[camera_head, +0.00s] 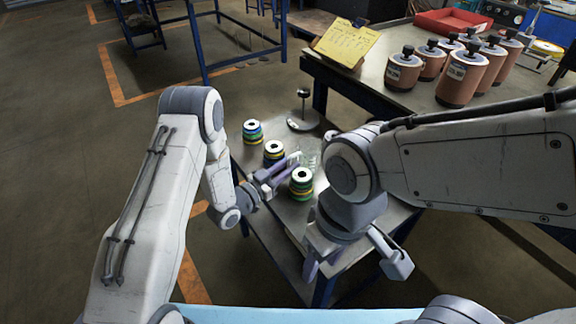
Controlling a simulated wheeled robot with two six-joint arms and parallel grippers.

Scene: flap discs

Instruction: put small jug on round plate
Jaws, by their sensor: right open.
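A clear, glass-like vessel (311,157), which looks like the small jug, is on or just above the small metal table, right of my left gripper. Its outline is faint and partly behind my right arm. A pale round plate-like disc (298,125) with an upright dark-knobbed post lies at the table's far end. My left gripper (290,168) is low over the table, its fingers pointing right toward the clear vessel. I cannot tell whether it touches the vessel. My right gripper (353,266) is open and empty at the table's near right side, its fingers wide apart.
Stacks of coloured flap discs stand on the small table (283,218): one at the far left (252,132), one in the middle (274,151) and one nearer (301,184) beside my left gripper.

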